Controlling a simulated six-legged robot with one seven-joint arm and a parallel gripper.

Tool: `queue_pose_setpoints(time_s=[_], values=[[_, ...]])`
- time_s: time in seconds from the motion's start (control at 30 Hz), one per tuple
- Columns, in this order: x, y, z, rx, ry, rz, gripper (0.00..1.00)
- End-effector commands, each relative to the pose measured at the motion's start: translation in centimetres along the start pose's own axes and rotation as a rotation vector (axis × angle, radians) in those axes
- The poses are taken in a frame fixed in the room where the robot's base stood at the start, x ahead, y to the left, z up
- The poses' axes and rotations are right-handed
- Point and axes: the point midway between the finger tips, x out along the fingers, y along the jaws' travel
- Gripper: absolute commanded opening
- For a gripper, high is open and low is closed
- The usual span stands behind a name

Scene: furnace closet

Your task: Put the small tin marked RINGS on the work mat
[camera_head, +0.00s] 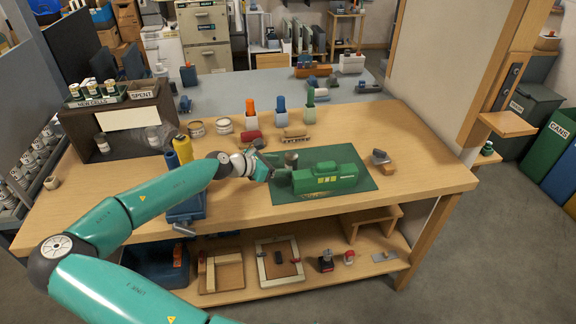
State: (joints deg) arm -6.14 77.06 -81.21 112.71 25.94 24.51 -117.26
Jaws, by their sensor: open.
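The dark green work mat (280,196) lies on the wooden bench, with a green engine-like model (325,179) on it. Two small round tins, a left one (196,129) and a right one (224,126), stand on the bench behind my arm. Their lettering is too small to read, so I cannot tell which is marked RINGS. My gripper (269,168) is open over the left edge of the mat, beside the model's left end. A small grey-brown round part (290,158) shows just right of the fingers; I cannot tell whether they touch it.
A red roll (248,136) and a wooden-backed brush-like item (295,134) lie behind the mat. Orange, blue and green bottles stand behind them. A yellow cylinder (184,148) and a blue one stand near my forearm. A small grey item (380,157) sits right; the bench's right end is clear.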

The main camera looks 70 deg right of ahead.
Motion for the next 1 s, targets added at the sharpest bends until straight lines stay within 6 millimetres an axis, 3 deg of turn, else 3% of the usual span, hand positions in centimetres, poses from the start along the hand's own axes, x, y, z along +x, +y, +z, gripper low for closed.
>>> queue_pose_setpoints(time_s=[0.1,0.33,1.0], values=[[-2.8,0.1,0.0,0.000,0.001,0.005,0.61],[-6.0,0.0,0.0,0.000,0.001,0.001,0.61],[-6.6,-0.2,-0.1,0.003,0.004,-0.002,0.61]])
